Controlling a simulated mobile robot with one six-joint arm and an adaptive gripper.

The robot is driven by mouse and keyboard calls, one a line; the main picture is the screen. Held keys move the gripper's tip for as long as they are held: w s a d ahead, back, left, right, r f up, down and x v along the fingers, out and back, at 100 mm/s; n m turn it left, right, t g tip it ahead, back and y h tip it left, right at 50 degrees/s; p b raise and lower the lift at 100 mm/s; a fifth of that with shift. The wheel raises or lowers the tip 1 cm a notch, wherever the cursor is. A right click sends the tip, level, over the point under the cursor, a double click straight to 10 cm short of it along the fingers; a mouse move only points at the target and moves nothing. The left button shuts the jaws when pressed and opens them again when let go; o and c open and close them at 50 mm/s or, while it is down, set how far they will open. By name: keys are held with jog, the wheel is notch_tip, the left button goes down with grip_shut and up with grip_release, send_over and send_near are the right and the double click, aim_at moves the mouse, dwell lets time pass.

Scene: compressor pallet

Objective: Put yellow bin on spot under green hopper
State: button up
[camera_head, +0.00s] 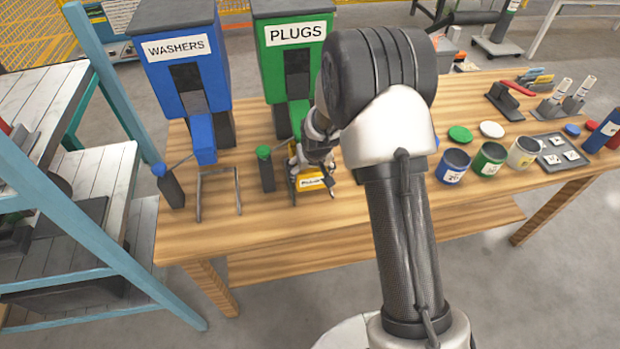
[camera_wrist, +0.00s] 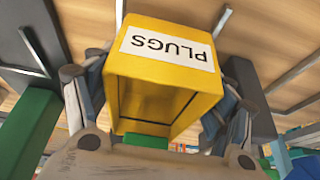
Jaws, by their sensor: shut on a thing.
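The yellow bin (camera_head: 311,182) with a white label is at the foot of the green hopper (camera_head: 298,58), which is marked PLUGS. In the wrist view the bin (camera_wrist: 165,75) shows its PLUGS label upside down, and the inside I can see looks empty. My gripper (camera_head: 318,150) is shut on the bin, with a finger on each side of it in the wrist view. The green chute (camera_head: 299,112) comes down just behind the bin. The spot under the bin is mostly hidden by the bin and my arm. I cannot tell whether the bin touches the table.
A blue WASHERS hopper (camera_head: 183,62) stands left, with an empty metal frame (camera_head: 218,193) before it. A green-topped dark post (camera_head: 265,168) stands close left of the bin. Open cans (camera_head: 453,167) and lids are right of my arm. A shelf (camera_head: 62,200) stands left.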

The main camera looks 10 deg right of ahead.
jog(key=shift+w+f+b, duration=0.1)
jog(key=shift+f+b, duration=0.6)
jog(key=shift+f, duration=1)
jog(key=shift+f, duration=0.1)
jog(key=o, duration=1.1)
jog(key=shift+f, duration=0.1)
